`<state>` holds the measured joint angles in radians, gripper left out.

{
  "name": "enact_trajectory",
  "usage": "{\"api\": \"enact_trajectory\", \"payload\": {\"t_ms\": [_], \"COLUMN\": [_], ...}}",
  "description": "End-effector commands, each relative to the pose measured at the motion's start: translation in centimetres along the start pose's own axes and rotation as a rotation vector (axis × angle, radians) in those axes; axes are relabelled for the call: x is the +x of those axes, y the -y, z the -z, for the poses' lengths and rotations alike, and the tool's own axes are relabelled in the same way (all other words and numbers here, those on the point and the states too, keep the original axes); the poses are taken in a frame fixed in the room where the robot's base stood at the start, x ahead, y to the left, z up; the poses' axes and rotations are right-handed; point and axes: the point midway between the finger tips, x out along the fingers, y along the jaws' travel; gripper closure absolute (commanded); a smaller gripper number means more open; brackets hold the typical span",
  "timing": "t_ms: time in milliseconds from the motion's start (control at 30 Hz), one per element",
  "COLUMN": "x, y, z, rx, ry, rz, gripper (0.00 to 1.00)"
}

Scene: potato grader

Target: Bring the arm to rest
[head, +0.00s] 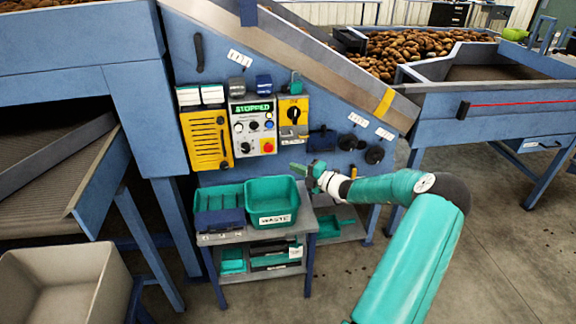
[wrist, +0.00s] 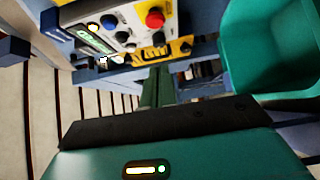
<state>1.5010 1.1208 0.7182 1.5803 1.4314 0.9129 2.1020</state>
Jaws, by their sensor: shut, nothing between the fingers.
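My arm, teal with dark joints, reaches in from the lower right in the head view. My gripper (head: 308,169) is at its end, above and just right of the green waste bin (head: 272,206). In the wrist view the gripper fingers (wrist: 158,88) are together with nothing between them. The gripper is apart from the control panel (head: 254,128) on the blue machine, which reads STOPPED. The panel's red button also shows in the wrist view (wrist: 155,19).
A small cart (head: 250,237) holds the waste bin and a green divided tray (head: 219,197). A yellow panel (head: 207,139) and black knobs (head: 374,155) sit on the machine. A grey bin (head: 62,283) stands lower left. Floor at the right is clear.

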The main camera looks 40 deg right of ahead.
Motion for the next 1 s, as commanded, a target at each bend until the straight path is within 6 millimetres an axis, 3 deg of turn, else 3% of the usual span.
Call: {"api": "enact_trajectory", "payload": {"t_ms": [700, 767, 867, 1000], "x": [-0.4, 0.4, 2.3, 5.2], "y": [-0.2, -0.5, -1.5, -3.2], "z": [0.6, 1.7, 5.0, 12.1], "rx": [-0.018, -0.061, -0.204, -0.520], "ry": [-0.013, -0.045, -0.144, -0.362], "rz": [0.008, 0.025, 0.074, 0.152], "gripper": [1.00, 1.00, 1.00, 1.00]}}
